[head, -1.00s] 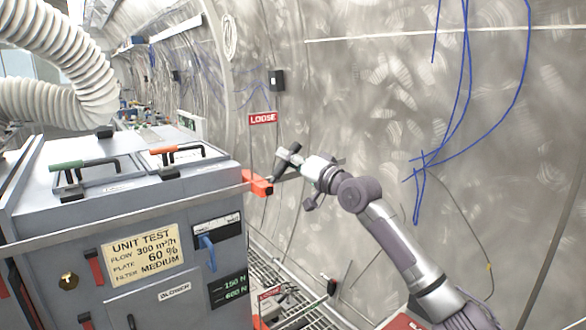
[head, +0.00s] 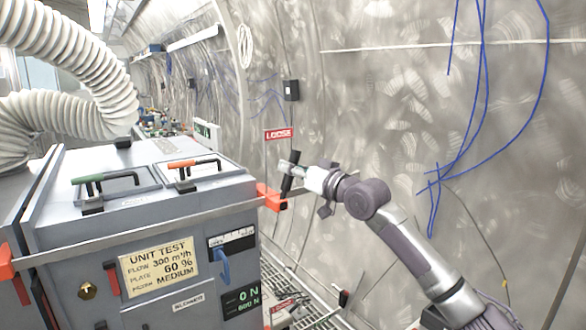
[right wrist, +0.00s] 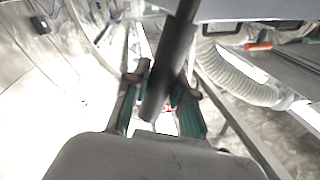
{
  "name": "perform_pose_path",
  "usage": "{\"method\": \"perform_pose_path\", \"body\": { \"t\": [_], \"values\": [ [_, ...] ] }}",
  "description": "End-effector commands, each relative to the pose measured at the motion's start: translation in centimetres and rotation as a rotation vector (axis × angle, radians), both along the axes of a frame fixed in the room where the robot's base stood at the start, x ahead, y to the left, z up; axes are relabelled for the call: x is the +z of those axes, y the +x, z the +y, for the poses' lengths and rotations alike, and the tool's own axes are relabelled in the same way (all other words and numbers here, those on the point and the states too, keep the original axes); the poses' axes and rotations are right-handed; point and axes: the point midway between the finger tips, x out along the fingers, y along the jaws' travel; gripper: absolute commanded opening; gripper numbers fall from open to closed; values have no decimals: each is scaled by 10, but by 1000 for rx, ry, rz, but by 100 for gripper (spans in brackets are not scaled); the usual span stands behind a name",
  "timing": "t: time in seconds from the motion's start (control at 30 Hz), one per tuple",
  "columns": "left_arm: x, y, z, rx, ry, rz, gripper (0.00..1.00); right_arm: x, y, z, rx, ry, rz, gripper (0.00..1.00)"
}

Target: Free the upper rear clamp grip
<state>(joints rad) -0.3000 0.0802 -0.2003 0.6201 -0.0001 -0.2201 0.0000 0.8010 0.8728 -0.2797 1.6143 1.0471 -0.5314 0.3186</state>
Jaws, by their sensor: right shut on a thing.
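The upper rear clamp grip is a dark cylindrical handle (head: 290,178) beside an orange-red bracket (head: 270,197) at the cabinet's right corner. My right gripper (head: 293,168) is at this handle, with its fingers around it. In the right wrist view the dark handle (right wrist: 168,70) runs between the green-padded fingers (right wrist: 160,98), and the jaws are shut on it. The handle's joint with the clamp is too small to make out. A red sign reading LOOSE (head: 279,134) is on the wall above. My left gripper is not in view.
The grey cabinet (head: 60,235) fills the left, with a green handle (head: 105,180) and an orange handle (head: 193,165) on top. Its small display (head: 241,299) reads 0 N over 600 N. A white hose (head: 70,60) hangs upper left. The curved steel wall stands close behind my arm.

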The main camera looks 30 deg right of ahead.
Motion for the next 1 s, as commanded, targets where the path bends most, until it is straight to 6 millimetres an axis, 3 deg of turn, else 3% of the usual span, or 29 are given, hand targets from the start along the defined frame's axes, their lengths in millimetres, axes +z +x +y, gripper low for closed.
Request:
{"method": "perform_pose_path", "body": {
  "t": [0.23,0.27,0.4,0.77,1.0],
  "values": [
    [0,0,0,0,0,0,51,-3,0,1,1,-8,5,0],
    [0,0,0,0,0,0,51,-3,0,1,1,-8,5,27],
    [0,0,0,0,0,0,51,-2,0,1,0,-5,4,51],
    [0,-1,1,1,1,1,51,-1,-3,-1,0,-3,1,51],
    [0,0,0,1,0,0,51,-5,-36,-10,-1,-7,5,51]
  ]
}}
